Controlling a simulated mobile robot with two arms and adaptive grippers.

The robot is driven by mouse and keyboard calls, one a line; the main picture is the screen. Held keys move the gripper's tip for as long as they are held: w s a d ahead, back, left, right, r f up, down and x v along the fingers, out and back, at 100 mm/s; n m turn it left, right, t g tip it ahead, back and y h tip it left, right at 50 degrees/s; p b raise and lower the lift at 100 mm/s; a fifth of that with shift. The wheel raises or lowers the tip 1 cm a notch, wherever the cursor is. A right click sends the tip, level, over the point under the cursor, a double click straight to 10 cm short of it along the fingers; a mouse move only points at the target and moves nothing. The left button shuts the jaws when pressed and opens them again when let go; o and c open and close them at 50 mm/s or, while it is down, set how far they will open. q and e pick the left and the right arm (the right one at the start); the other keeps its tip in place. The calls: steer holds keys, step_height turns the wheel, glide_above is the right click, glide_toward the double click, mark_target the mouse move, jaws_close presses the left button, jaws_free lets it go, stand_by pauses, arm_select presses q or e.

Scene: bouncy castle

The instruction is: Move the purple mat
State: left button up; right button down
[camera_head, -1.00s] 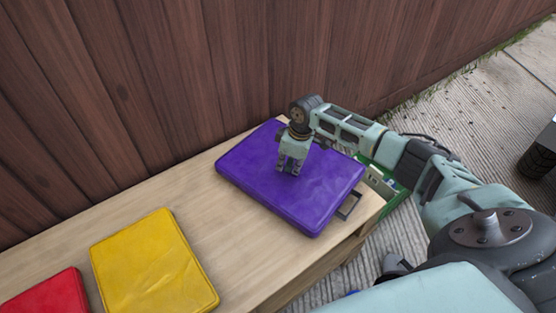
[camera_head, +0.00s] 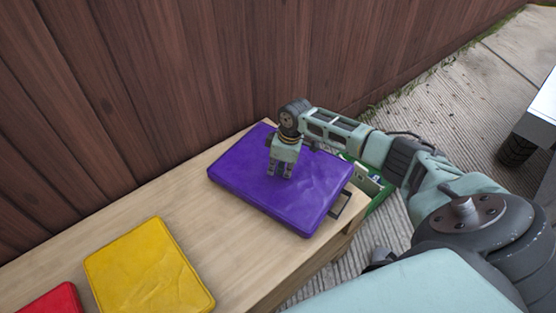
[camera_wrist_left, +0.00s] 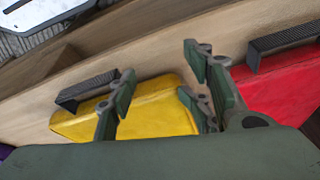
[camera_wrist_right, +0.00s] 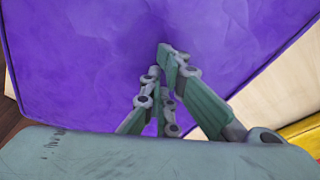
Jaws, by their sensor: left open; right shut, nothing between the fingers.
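The purple mat (camera_head: 240,182) lies flat on the far right end of a light wooden table (camera_head: 150,205) in the head view. My right gripper (camera_head: 280,176) points down over the middle of the mat with its fingers shut and empty. Its tips are at or just above the top face; I cannot tell if they touch. In the right wrist view the purple mat (camera_wrist_right: 90,60) fills most of the picture behind the right fingers (camera_wrist_right: 162,78). My left gripper (camera_wrist_left: 160,84) shows only in the left wrist view, open, above the yellow mat (camera_wrist_left: 155,112).
The yellow mat (camera_head: 148,270) and a red mat (camera_head: 52,300) lie left of the purple one. A green box (camera_head: 376,190) stands past the table end. A wooden fence (camera_head: 180,80) runs behind.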

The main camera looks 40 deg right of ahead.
arm_select(q)
steer(key=shift+s+d+f, duration=0.15)
steer(key=shift+f, duration=0.45)
steer(key=shift+s+d+f, duration=0.1)
steer(key=shift+s+f, duration=0.05)
steer(key=shift+f, duration=0.45)
arm_select(e)
steer(key=shift+r, duration=0.2)
arm_select(q)
steer(key=shift+d, duration=0.1)
arm_select(e)
step_height(320, 180, up, 8)
steer(key=s, duration=0.1)
steer(key=shift+d, duration=0.4)
arm_select(q)
steer(key=shift+r, duration=0.1)
arm_select(e)
steer(key=shift+r, duration=0.1)
